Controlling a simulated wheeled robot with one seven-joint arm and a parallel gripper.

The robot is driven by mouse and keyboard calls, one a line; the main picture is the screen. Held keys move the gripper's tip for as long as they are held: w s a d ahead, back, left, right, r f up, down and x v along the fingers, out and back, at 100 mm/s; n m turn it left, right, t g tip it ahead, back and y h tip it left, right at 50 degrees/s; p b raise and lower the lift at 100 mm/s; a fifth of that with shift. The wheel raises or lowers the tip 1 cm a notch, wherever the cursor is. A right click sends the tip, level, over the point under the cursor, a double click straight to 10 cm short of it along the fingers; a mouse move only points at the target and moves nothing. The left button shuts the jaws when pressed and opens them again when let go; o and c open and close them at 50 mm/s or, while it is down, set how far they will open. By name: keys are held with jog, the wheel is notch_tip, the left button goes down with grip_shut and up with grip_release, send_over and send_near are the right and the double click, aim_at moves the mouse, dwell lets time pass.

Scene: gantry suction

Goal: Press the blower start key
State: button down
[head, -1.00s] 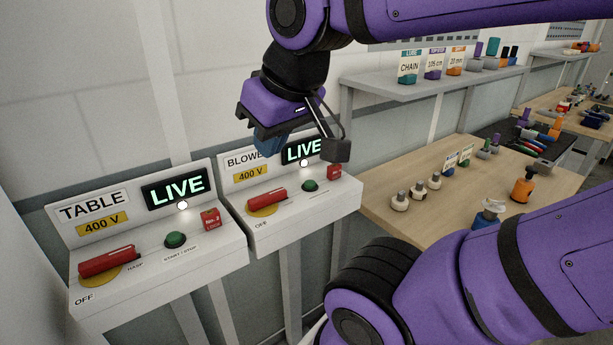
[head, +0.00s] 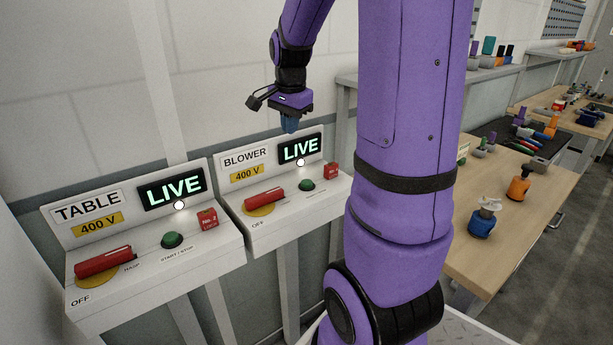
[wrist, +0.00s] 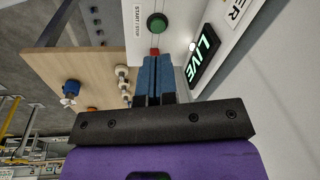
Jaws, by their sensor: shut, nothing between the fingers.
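The blower panel (head: 232,198) is a white sloped box with a BLOWER sign, a 400 V label and a lit LIVE display (head: 300,149). Its round green key (head: 307,184) sits on the top face, right of a red lever (head: 264,196). The green key also shows in the wrist view (wrist: 157,23), beside a START / STOP label. My gripper (head: 289,130) hangs above the panel's back edge, fingers down, apart from the key. In the wrist view its blue fingers (wrist: 155,62) are together and empty, with the key beyond their tips.
The similar table panel (head: 225,255) stands at the left with its own green key (head: 172,240), red lever (head: 104,260) and LIVE display. A red tag box (head: 331,170) is close to the blower key. A wooden bench (head: 490,255) with small parts is at the right.

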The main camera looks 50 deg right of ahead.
aim_at(307, 182)
jog(key=d+f+m, duration=0.3)
jog(key=d+f, duration=0.1)
jog(key=d, duration=0.2)
jog(key=shift+w+d+f+m+g, duration=0.3)
jog(key=shift+g, duration=0.1)
jog(key=shift+f, duration=0.1)
jog(key=f, duration=0.9)
jog(key=d+f, duration=0.1)
jog(key=f, duration=0.3)
jog(key=shift+w+f, duration=0.3)
jog(key=shift+f, duration=0.1)
jog(key=shift+s+a+f, duration=0.1)
jog(key=shift+s+f, duration=0.1)
jog(key=shift+f, duration=1)
jog(key=shift+w+r, duration=0.1)
jog(key=shift+r, duration=0.35)
notch_tip(307, 182, up, 14)
jog(key=shift+s+a+f, duration=0.15)
jog(key=shift+s+a, duration=0.05)
jog(key=shift+a, duration=0.2)
